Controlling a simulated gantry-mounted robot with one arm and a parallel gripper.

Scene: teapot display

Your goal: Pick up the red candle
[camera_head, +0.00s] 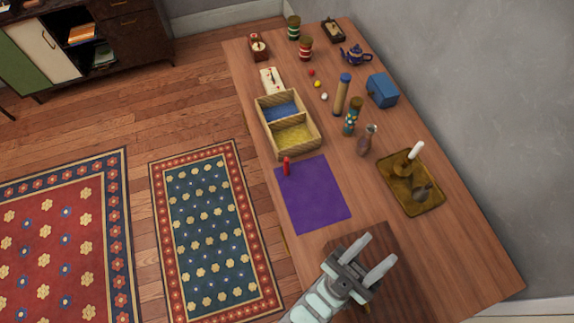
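The red candle (286,166) is a small red cylinder. It appears to stand upright near the upper left corner of the purple mat (318,200), just below the divided box. My gripper (370,255) is at the lower part of the table, below and to the right of the mat. Its two pale fingers are spread apart with nothing between them. It is well apart from the red candle. A white candle (416,150) stands in a holder on a brass-coloured tray (431,204) to the right.
A two-part wooden box (262,118) with blue and yellow linings stands just above the red candle. A vase (366,141), a patterned cylinder (351,118), a tall tube (341,97) and a blue box (382,90) stand to the right. The purple mat is mostly clear.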

